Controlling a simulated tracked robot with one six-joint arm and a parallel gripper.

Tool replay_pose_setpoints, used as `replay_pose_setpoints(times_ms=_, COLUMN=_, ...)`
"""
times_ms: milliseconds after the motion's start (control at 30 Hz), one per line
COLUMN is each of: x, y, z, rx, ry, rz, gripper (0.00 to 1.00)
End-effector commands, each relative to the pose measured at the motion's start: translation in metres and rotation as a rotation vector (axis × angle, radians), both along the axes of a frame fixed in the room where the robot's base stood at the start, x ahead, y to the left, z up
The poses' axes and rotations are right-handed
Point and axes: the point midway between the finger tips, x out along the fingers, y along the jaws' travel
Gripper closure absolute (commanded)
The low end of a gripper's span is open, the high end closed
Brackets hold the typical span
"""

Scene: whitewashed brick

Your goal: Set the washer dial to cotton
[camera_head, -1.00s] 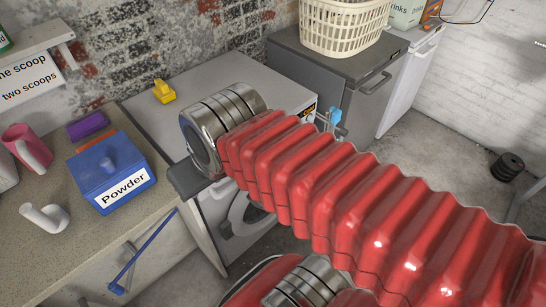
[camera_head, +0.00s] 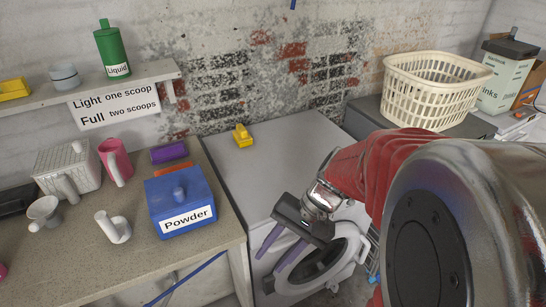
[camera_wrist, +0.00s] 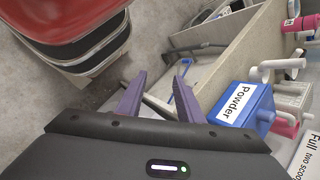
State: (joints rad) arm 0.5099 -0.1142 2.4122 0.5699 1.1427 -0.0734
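The washer (camera_head: 285,165) has a pale grey top and stands in the middle of the head view. Its round front door (camera_head: 322,262) shows below, partly covered by my arm. The dial and control panel cannot be seen; my gripper and arm cover the upper front. My gripper (camera_head: 270,262) is in front of the washer, with its two purple fingers pointing down and to the left. In the wrist view the fingers (camera_wrist: 157,88) are apart with nothing between them. I cannot tell whether they touch the washer.
Left of the washer, a counter (camera_head: 110,255) holds a blue Powder box (camera_head: 178,200), a pink mug (camera_head: 115,160) and a white scoop (camera_head: 113,228). A yellow object (camera_head: 242,136) sits on the washer. A cream basket (camera_head: 432,88) stands on the grey appliance (camera_head: 368,112) at right.

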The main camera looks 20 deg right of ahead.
Motion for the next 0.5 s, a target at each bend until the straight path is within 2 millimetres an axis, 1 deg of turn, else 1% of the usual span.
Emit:
replay_pose_setpoints(times_ms=33, x=0.002, y=-0.004, z=-0.006, rx=0.048, ry=0.026, rz=-0.046, gripper=0.66)
replay_pose_setpoints(times_ms=267, x=0.017, y=-0.020, z=-0.023, rx=0.259, ry=0.099, rz=-0.245, gripper=0.66)
replay_pose_setpoints(times_ms=367, x=0.025, y=-0.030, z=-0.031, rx=0.353, ry=0.120, rz=-0.334, gripper=0.66)
replay_pose_setpoints(times_ms=500, x=0.035, y=-0.048, z=-0.041, rx=0.482, ry=0.140, rz=-0.464, gripper=0.66)
